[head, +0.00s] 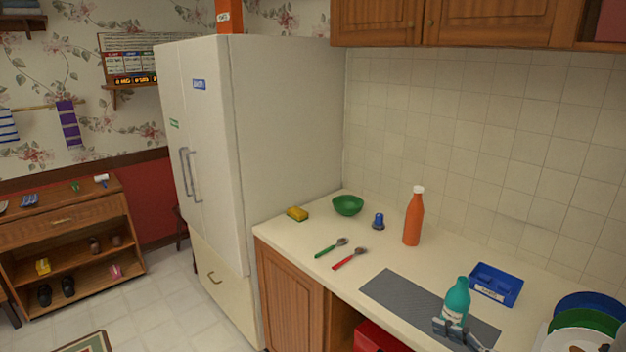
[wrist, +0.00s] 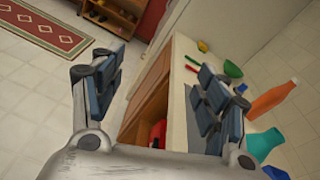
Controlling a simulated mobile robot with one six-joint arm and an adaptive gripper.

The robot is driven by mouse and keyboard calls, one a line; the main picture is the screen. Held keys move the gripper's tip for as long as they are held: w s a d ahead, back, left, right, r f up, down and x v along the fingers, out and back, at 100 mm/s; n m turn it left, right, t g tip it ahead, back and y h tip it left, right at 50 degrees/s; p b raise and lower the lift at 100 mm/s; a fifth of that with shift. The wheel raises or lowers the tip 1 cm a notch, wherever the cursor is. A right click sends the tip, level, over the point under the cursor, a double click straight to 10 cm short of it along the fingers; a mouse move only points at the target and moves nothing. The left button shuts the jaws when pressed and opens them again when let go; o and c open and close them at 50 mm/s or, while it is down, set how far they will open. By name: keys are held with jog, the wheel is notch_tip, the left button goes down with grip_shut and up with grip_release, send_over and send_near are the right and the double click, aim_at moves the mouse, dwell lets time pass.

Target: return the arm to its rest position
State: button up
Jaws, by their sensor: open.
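My gripper (head: 459,332) shows at the bottom of the head view, in front of the lower part of a teal bottle (head: 457,297) on the counter. In the wrist view the jaws of my gripper (wrist: 158,75) are wide apart with nothing between them. There the teal bottle (wrist: 263,143) is outside the right finger; whether they touch I cannot tell. The bottle stands upright near a grey mat (head: 400,293), whose near end is partly hidden. Most of my arm is out of the head view.
The counter (head: 300,232) also holds an orange bottle (head: 413,218), green bowl (head: 347,205), sponge (head: 297,214), blue tray (head: 495,284) and stacked plates (head: 582,322). The fridge (head: 280,140) stands left of it. Open floor (wrist: 35,120) lies left in the wrist view.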

jog(key=s+a+r+n+g+h, duration=0.1)
jog(key=s+a+r+n+g, duration=0.2)
jog(key=s+a+n+g, duration=0.35)
jog(key=s+a+r+n+g+h, duration=0.1)
jog(key=s+a+r+n+g, duration=0.25)
jog(key=s+a+n, duration=0.5)
jog(key=s+d+r+n+t+h, duration=0.2)
jog(key=s+d+r+n+h, duration=0.1)
jog(key=n+h, duration=0.6)
jog(key=s+r, duration=0.1)
jog(key=s, duration=0.1)
jog(key=shift+s+d+t, duration=0.15)
jog(key=shift+s+t, duration=0.15)
jog(key=shift+c, duration=0.2)
